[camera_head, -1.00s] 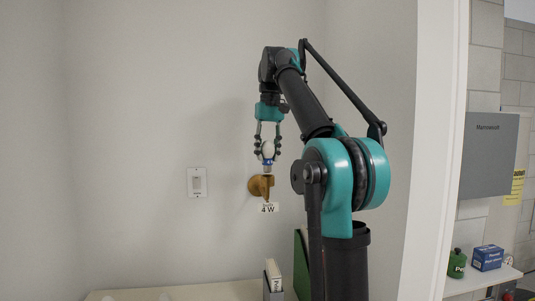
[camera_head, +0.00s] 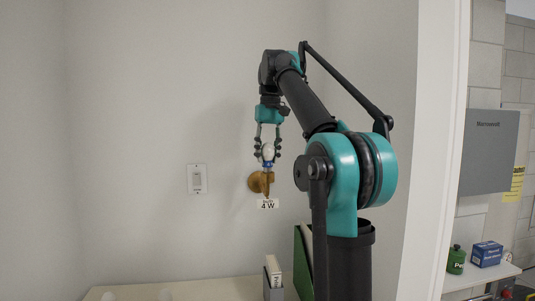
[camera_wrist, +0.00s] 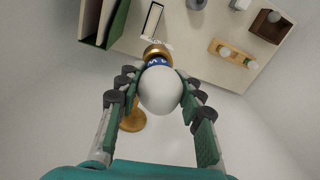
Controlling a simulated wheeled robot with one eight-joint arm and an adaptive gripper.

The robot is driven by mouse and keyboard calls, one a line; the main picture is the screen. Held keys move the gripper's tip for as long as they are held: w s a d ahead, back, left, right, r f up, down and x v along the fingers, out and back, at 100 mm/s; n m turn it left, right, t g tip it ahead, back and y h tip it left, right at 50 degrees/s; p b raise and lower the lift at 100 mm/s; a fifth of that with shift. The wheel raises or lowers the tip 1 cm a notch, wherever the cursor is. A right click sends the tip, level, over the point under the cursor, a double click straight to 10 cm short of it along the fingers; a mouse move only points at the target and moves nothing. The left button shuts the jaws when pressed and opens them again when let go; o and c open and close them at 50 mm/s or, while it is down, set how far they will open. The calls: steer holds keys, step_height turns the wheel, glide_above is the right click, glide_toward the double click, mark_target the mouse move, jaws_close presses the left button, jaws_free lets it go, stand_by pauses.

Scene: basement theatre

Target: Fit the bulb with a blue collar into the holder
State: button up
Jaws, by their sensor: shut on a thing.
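The bulb has a white globe (camera_head: 267,151) and a blue collar (camera_head: 267,164). It is upright with its base pointing down. My gripper (camera_head: 267,152) points down with its fingers shut on the globe. The holder (camera_head: 260,182) is a golden-brown fitting on the wall, directly below the bulb. In the wrist view the white globe (camera_wrist: 160,91) sits between the fingers, with a strip of the blue collar (camera_wrist: 157,62) against the brass-coloured rim of the holder (camera_wrist: 155,49). The bulb's metal base is hidden, so I cannot tell how deep it sits.
A "4 W" label (camera_head: 267,204) is under the holder. A light switch (camera_head: 197,179) is on the wall to the left. Below are a shelf (camera_head: 215,290), upright files (camera_head: 303,262) and, in the wrist view, a wooden rack (camera_wrist: 232,52) holding bulbs.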

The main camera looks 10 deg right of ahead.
steer(key=shift+f, duration=0.75)
steer(key=o, duration=1.2)
steer(key=shift+d+r, duration=0.2)
steer(key=shift+r, duration=3.55)
